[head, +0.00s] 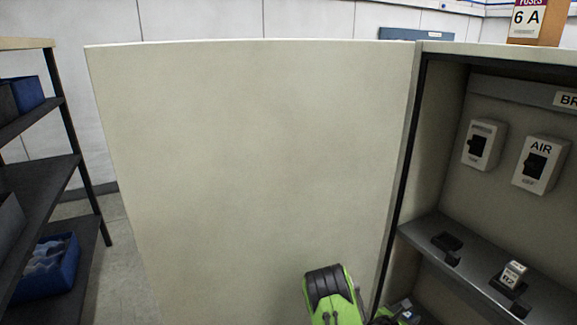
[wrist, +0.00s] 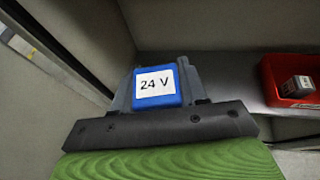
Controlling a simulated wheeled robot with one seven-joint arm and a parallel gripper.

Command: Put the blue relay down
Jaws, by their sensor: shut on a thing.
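The blue relay (wrist: 155,102), with a white "24 V" label, sits between the grey fingers of my gripper (wrist: 156,76) in the wrist view. My gripper is shut on it. The relay's underside is hidden, and I cannot tell whether it touches anything. In the head view, my green and black arm shows at the bottom edge beside the cabinet opening, and the relay cannot be made out there.
A red bin (wrist: 290,88) with a grey block stands on the dark shelf (wrist: 225,90). In the head view, the cabinet's inner shelf (head: 470,262) carries a black socket (head: 447,242) and a labelled relay (head: 513,274). Switches hang above. The cabinet door (head: 250,160) stands open; racks stand left.

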